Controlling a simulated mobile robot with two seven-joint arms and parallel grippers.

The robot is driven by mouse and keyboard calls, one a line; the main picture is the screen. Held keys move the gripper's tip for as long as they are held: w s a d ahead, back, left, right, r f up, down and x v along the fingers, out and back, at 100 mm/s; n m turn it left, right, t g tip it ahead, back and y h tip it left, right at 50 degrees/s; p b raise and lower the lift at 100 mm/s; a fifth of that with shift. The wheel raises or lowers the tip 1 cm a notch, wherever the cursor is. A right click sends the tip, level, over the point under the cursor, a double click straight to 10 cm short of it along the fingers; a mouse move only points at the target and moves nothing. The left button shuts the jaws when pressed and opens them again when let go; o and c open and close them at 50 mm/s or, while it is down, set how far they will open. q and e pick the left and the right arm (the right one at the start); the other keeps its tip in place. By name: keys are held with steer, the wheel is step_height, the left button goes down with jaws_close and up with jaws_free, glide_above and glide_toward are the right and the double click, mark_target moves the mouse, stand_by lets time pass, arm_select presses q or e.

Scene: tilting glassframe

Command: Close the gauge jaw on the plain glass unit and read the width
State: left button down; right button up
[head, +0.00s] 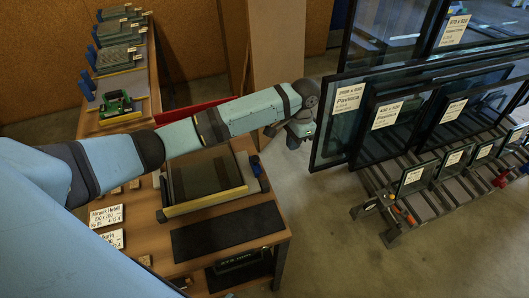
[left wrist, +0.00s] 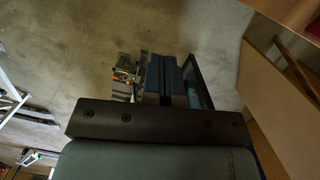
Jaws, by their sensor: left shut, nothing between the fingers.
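Several dark-framed glass units lean on a rack at the right of the head view. The large front unit (head: 333,138) carries a white label, and smaller labelled units (head: 415,178) stand along the rack's front. I cannot tell which is the plain one. A small device with orange and blue parts (head: 403,214) sits at the rack's front left end; I cannot tell whether it is the gauge, and no reading is legible. My left gripper (head: 294,138) hangs left of the large unit, apart from the small device. Its fingers (left wrist: 167,78) are shut and empty. My right gripper is out of view.
A wooden bench (head: 279,239) with a black mat (head: 228,231), a tray of dark panes (head: 207,205) and white cards (head: 106,215) stands below my left arm. A second bench (head: 153,70) with several stacks is behind. Bare floor (head: 325,235) lies between bench and rack.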

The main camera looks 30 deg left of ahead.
mark_target(252, 158)
arm_select(q)
steer(key=w+a+r+g+y, duration=0.1)
steer(key=w+a+r, duration=0.2)
steer(key=a+r, duration=0.15)
steer(key=s+a+f, duration=0.3)
steer(key=s+f, duration=0.3)
steer(key=f, duration=0.3)
steer(key=shift+s+y+p, duration=0.2)
steer(key=shift+y+p, duration=0.1)
steer(key=shift+p, duration=0.15)
steer(key=shift+a+f, duration=0.1)
steer(key=s+a+p, duration=0.1)
steer(key=p, duration=0.1)
steer(key=s+a+p, duration=0.1)
steer(key=s+p, duration=0.1)
steer(key=p, duration=0.1)
steer(key=shift+a+r, duration=0.35)
steer(key=shift+s+a+f+p, duration=0.15)
steer(key=shift+s+a+p, duration=0.3)
steer(key=shift+p, duration=0.25)
steer(key=shift+f, duration=0.15)
steer(key=shift+s, duration=0.1)
